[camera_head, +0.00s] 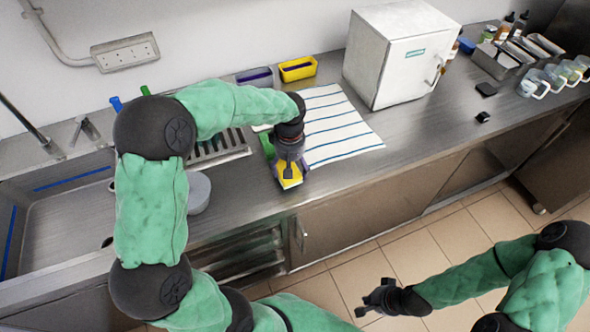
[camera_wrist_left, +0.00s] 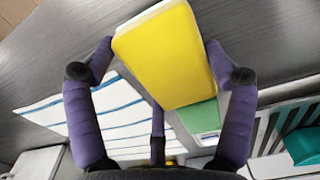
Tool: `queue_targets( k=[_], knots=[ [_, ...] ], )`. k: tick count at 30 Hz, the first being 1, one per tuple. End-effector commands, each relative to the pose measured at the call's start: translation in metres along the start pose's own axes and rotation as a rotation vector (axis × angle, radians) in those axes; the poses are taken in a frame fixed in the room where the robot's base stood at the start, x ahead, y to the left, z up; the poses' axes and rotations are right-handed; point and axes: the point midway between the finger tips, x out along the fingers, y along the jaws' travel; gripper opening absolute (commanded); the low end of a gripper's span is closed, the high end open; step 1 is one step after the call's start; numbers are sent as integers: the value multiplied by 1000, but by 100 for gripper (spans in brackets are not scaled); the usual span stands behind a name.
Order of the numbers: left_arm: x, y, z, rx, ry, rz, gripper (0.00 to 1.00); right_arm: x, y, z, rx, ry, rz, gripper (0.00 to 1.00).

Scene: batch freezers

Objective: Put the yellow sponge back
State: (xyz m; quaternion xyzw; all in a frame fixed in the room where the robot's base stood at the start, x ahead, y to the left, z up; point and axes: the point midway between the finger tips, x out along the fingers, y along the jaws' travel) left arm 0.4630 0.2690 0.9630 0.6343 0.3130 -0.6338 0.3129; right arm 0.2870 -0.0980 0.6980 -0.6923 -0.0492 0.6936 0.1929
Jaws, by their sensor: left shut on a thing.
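The yellow sponge (camera_head: 291,183) is at the counter's front edge, under my left gripper (camera_head: 288,168). In the left wrist view the sponge (camera_wrist_left: 165,55) is a yellow block with a pale side, between the purple fingers of my left gripper (camera_wrist_left: 160,75). The gripper is shut on it. A green sponge (camera_head: 267,144) lies just behind it and is partly hidden; it also shows in the left wrist view (camera_wrist_left: 200,116). A yellow bin (camera_head: 298,69) stands at the wall beside a purple bin (camera_head: 254,77). My right gripper (camera_head: 374,298) is empty over the floor, its fingers apart.
A striped cloth (camera_head: 335,128) lies right of my left gripper. A white boxy appliance (camera_head: 395,55) stands behind it. A drain rack (camera_head: 220,148) and a sink (camera_head: 65,205) are at the left. Trays (camera_head: 505,60) and clear jugs (camera_head: 550,78) stand at the far right.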

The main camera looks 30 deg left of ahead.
Motion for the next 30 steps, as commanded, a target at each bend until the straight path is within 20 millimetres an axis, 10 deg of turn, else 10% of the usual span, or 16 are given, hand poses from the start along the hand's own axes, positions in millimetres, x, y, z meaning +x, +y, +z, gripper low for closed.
queue_targets(
  k=[22, 23, 24, 30],
  knots=[
    [31, 0, -4, 1, -1, -1, 48, 7, 3, 0, 0, 0, 0, 0],
    [32, 0, -4, 1, -1, -1, 86, 7, 3, 0, 0, 0, 0, 0],
    [31, 0, -4, 1, -1, -1, 97, 7, 2, 0, 0, 0, 0, 0],
    [31, 0, -4, 1, -1, -1, 100, 7, 2, 0, 0, 0, 0, 0]
  ],
)
